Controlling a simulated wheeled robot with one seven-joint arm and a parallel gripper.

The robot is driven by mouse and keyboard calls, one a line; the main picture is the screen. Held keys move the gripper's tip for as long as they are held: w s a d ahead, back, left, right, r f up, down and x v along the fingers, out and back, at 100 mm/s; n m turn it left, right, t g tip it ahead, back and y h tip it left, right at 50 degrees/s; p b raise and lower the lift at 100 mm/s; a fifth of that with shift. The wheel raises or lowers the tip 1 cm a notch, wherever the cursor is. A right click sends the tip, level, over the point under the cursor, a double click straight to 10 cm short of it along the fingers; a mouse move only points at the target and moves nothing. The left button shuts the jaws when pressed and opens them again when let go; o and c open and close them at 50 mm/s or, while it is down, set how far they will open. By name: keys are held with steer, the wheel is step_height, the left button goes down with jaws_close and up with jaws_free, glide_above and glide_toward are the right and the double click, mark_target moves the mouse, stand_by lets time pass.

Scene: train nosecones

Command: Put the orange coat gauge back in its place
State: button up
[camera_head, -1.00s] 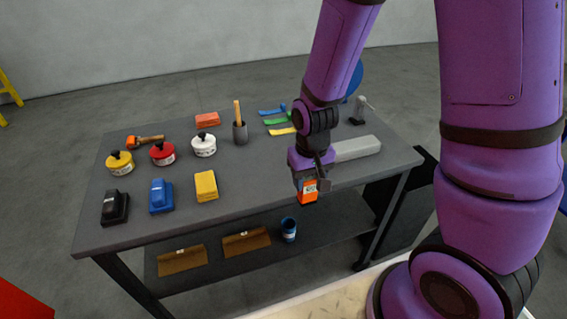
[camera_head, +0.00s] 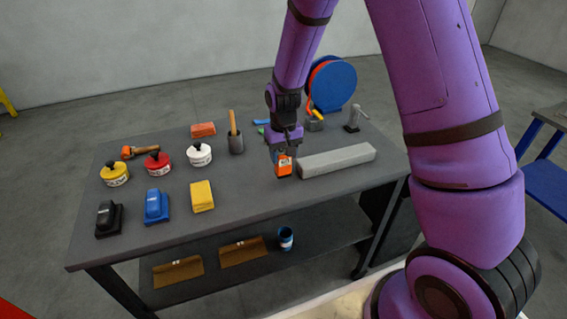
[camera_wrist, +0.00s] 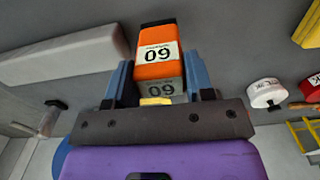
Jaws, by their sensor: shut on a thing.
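The orange coat gauge (camera_head: 283,166) is a small orange block with a white label, held in my gripper (camera_head: 281,150) over the grey table (camera_head: 240,190), just left of the long grey block. In the wrist view the gauge (camera_wrist: 156,45) sits between the two blue-grey fingers of my gripper (camera_wrist: 158,85), and its label reads 60, upside down. My gripper is shut on it. Whether the gauge's lower end touches the table cannot be told.
The long grey block (camera_head: 337,161) lies just right of the gauge. Yellow (camera_head: 202,196), blue (camera_head: 157,206) and black (camera_head: 108,218) items stand at the left front. Table between gauge and yellow block is clear.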

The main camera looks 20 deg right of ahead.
mark_target(283, 163)
steer(key=shift+f, duration=1.75)
steer(key=shift+f, duration=0.1)
steer(key=o, duration=1)
